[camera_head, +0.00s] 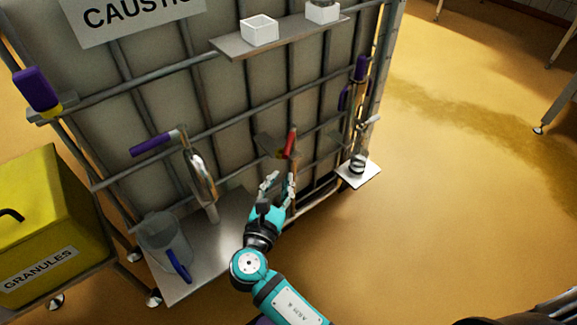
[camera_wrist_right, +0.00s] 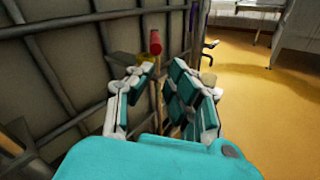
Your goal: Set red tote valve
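The red valve handle (camera_head: 290,143) stands on the front of the caged grey tote (camera_head: 235,100), near its lower middle. In the right wrist view the red handle end (camera_wrist_right: 155,42) shows just beyond the fingers, between them. My right gripper (camera_head: 278,183) is just below the handle in the head view. Its fingers are spread, with nothing between them, and it looks apart from the handle. In the right wrist view the open right gripper (camera_wrist_right: 163,85) points toward the tote. My left gripper is not in view.
A purple-handled valve (camera_head: 155,144) with a metal spout is left of the red one, above a clear jug (camera_head: 165,243). A shelf (camera_head: 280,37) holds white cups. A yellow granules bin (camera_head: 45,225) stands at left. The yellow floor at right is free.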

